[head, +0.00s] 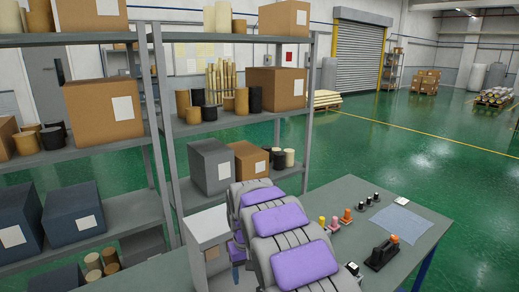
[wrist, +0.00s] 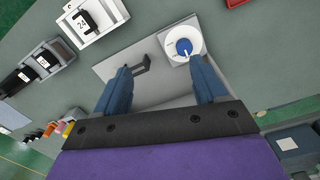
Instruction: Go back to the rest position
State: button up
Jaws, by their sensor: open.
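My gripper (wrist: 160,72) shows in the wrist view with its two blue fingers spread wide and nothing held between them. Beyond the fingertips is a grey panel (wrist: 115,64) with a black handle (wrist: 141,65) and a white round dial with a blue knob (wrist: 183,47). The right finger appears close to the dial; I cannot tell whether it touches.
A grey table (head: 420,246) carries a black tape dispenser (head: 382,252), a blue cloth (head: 398,220), small colored-top items (head: 334,223) and black cylinders (head: 369,200). Shelves (head: 150,90) with boxes and rolls stand left. Open green floor (head: 440,150) lies right. A white tray (wrist: 92,22) shows in the wrist view.

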jog(key=s+d+r+m+g+b, duration=0.1)
jog(key=s+d+r, duration=0.2)
jog(key=s+d, duration=0.55)
jog(key=s+d+r+m, duration=0.2)
jog(key=s+d+r, duration=0.25)
jog(key=s, duration=0.65)
jog(key=s+d+f+b, duration=0.1)
jog(key=s+d+f, duration=0.1)
jog(key=s, duration=0.8)
jog(key=s+d+f+m, duration=0.1)
jog(key=s+d+f, duration=0.1)
jog(key=s, duration=0.9)
jog(key=shift+s+d+g+b, duration=0.3)
jog(key=shift+d+b, duration=0.05)
jog(key=shift+d, duration=0.1)
jog(key=shift+f, duration=0.1)
